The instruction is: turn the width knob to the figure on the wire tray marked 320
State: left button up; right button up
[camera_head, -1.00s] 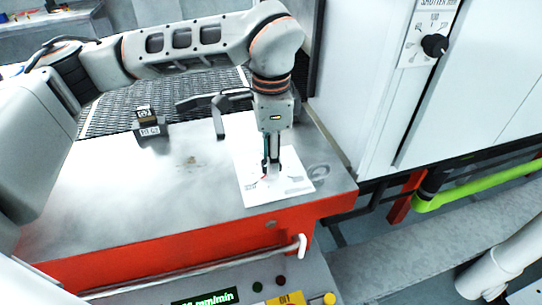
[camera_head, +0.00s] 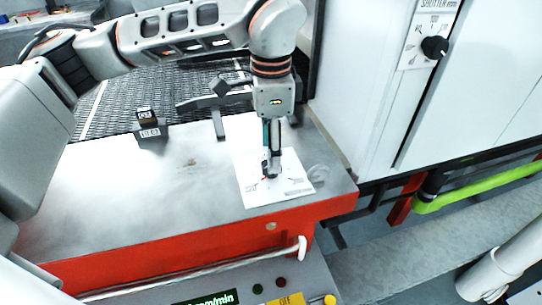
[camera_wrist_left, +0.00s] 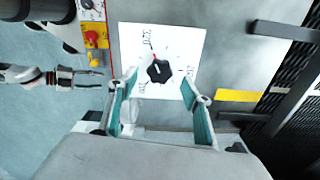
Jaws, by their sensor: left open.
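The width knob (camera_wrist_left: 158,71) is a black dial on a white card (camera_wrist_left: 185,40) with printed figures and a short red mark. The card (camera_head: 297,184) lies on the steel top near its front corner. My left gripper (camera_head: 271,165) points down over the knob. In the wrist view its two teal fingers (camera_wrist_left: 160,88) are spread, one on each side below the knob, with nothing between them. I cannot make out a wire tray marked 320. My right gripper (camera_wrist_left: 82,78) shows at the left of the wrist view; its jaws are unclear.
A bracket (camera_head: 218,115) stands behind the card. A shutter knob (camera_head: 434,46) is on the cabinet at right. A control panel (camera_head: 240,292) is at the front.

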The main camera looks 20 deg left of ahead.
pick_arm(q)
notch_tip(320, 180, up, 9)
dwell(0.3)
jog(key=shift+f, duration=0.1)
